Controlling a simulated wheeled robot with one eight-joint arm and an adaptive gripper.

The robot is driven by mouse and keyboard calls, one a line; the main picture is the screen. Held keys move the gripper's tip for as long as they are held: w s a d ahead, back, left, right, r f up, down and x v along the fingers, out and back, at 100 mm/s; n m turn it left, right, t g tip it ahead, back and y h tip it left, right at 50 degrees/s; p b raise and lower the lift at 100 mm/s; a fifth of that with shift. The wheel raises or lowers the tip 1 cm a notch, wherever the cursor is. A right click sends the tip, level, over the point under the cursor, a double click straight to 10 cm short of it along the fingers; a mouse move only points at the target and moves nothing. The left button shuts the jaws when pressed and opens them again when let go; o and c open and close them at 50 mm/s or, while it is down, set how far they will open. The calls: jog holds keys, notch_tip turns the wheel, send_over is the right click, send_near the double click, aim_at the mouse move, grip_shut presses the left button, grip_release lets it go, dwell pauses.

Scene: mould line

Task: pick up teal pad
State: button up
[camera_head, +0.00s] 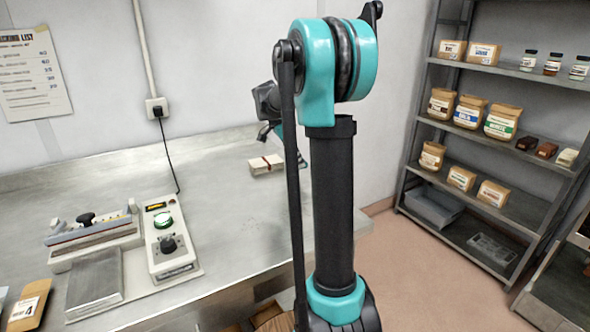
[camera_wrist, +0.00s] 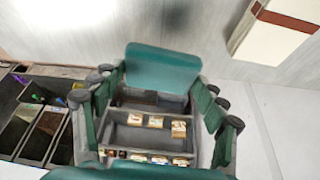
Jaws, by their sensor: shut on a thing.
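The teal pad (camera_wrist: 162,67) shows as a flat teal slab in the upper middle of the wrist view. My gripper (camera_wrist: 160,82) has a finger on each side of it, and the fingertips close in at its left and right edges. The gripper is shut on the pad. In the head view, a teal piece that looks like the pad (camera_head: 301,150) shows just left of my arm, over the table's back right part. My arm hides most of it and of the gripper, so I cannot tell whether it touches the table.
A cream bundle with a red band (camera_head: 266,165) lies on the metal table (camera_head: 235,215) close to the gripper. A control box (camera_head: 170,240) and a press (camera_head: 95,235) stand at left. A shelf rack (camera_head: 480,170) stands at right. The table's middle is clear.

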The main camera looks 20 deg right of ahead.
notch_tip(320, 180, up, 14)
dwell(0.3)
